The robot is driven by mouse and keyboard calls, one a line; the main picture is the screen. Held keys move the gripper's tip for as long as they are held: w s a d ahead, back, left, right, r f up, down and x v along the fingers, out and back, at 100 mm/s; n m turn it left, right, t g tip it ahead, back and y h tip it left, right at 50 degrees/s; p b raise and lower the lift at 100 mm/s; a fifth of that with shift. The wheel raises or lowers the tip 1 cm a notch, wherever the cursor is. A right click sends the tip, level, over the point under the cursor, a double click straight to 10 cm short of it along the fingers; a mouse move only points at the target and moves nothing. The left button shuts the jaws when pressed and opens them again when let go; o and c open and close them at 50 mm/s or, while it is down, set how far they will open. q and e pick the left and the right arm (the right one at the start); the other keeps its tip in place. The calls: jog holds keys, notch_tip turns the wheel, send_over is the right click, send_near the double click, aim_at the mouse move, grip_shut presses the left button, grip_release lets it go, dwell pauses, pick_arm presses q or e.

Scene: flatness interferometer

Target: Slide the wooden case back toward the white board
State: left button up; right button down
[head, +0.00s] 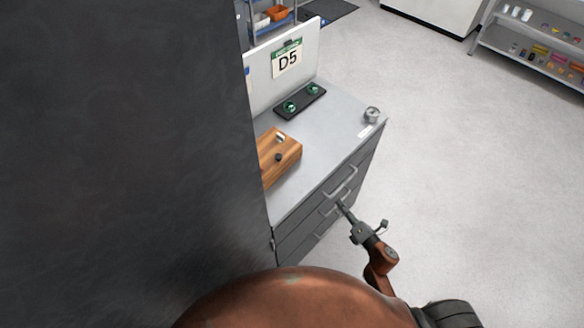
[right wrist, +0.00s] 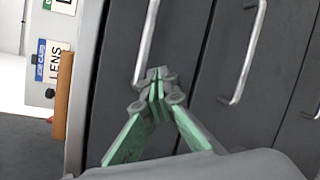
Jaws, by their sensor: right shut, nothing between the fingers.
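The wooden case (head: 285,150) lies on the grey cabinet top, its left part hidden behind a large dark surface. A dark knob and a small light metal piece sit on it. In the right wrist view its edge (right wrist: 63,95) shows at the left. The white board (head: 300,52) stands upright behind it, with a D5 sign. My right gripper (head: 342,207) is shut and empty, in front of the cabinet's drawers, below the top and apart from the case. It also shows in the right wrist view (right wrist: 155,82), close to a drawer handle. My left gripper is not in view.
The cabinet top (head: 327,140) has free room right of the case. A black tray (head: 301,101) with green-ringed parts lies near the board, and a small metal item (head: 371,114) stands at the right corner. Drawer handles (head: 341,183) stick out in front.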

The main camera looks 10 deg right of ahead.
jog(key=a+r+n+y, duration=0.45)
jog(key=r+n, duration=0.45)
jog(key=r, duration=0.3)
jog(key=n+g+y+p, duration=0.1)
jog(key=n+y, duration=0.1)
jog(key=n, duration=0.5)
send_near(284, 165)
jog(key=p+x, duration=0.2)
jog(key=x, duration=0.5)
jog(key=shift+r+p, duration=0.1)
jog(key=shift+p, duration=0.2)
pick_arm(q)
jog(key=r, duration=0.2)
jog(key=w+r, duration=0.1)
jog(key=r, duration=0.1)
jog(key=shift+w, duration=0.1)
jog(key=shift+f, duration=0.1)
